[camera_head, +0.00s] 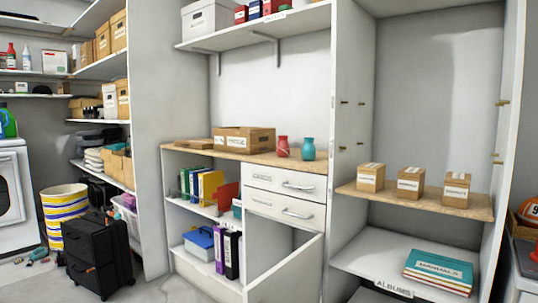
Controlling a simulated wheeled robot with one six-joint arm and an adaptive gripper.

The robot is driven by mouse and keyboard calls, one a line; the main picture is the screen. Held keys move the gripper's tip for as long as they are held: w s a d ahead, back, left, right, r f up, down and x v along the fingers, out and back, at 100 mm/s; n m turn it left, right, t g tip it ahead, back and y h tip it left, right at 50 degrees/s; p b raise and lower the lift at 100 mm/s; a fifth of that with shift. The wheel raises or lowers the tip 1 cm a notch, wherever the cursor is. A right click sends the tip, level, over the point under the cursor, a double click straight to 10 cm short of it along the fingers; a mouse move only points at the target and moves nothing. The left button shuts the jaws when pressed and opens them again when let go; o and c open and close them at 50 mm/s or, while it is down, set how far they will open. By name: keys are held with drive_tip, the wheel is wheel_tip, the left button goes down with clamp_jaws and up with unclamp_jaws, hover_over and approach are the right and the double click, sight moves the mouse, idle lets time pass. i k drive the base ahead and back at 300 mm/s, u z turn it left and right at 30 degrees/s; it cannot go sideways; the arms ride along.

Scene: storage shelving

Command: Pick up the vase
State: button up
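Two small vases stand upright, side by side, on the wooden counter (225,152) above the white drawers. One is a red vase (283,148) with a pale marking on its front. The other is a teal vase (308,150), just to its right and a little nearer the counter's right end. A narrow gap shows between them. My gripper is not in this view, so I cannot see whether it is open or shut.
A cardboard box (244,140) stands left of the red vase on the counter. A tall white partition (343,130) rises right of the teal vase. A black suitcase (97,256) and a striped bin (64,211) stand on the floor at left. Three small boxes sit on the right shelf (425,200).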

sight(308, 150)
drive_tip(key=u, duration=3.1)
drive_tip(key=i, duration=0.1)
drive_tip(key=z, duration=1.6)
drive_tip(key=i, duration=1.65)
drive_tip(key=z, duration=0.75)
drive_tip(key=i, duration=1.05)
drive_tip(key=z, duration=1.2)
drive_tip(key=i, duration=0.2)
drive_tip(key=z, duration=0.05)
